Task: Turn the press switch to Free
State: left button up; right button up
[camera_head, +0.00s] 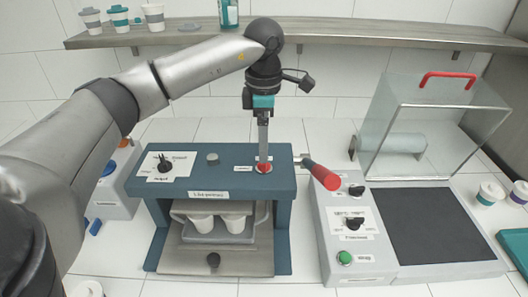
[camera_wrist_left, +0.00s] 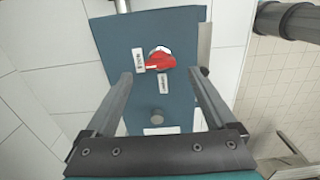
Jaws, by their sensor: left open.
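The blue-grey press (camera_head: 230,180) stands on the white tiled counter, with cups in its opening. Its red switch (camera_head: 263,168) is on the right part of the top face; it also shows in the left wrist view (camera_wrist_left: 161,62). Two small white labels lie beside the switch, their words too small to read surely. My left gripper (camera_head: 263,158) points down just above the switch. In the left wrist view its fingers (camera_wrist_left: 160,74) are spread and empty, with the switch between and slightly beyond the tips. Contact cannot be told. My right gripper is not in view.
A red-handled lever (camera_head: 322,176) sticks out right of the switch. A black knob (camera_head: 165,166) is on the press's left. A sealing machine (camera_head: 350,222) with a raised clear cover (camera_head: 415,120) stands at right. A shelf (camera_head: 350,31) with cups runs behind.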

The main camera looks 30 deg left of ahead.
pick_arm(q)
notch_tip(320, 180, up, 11)
dwell(0.8)
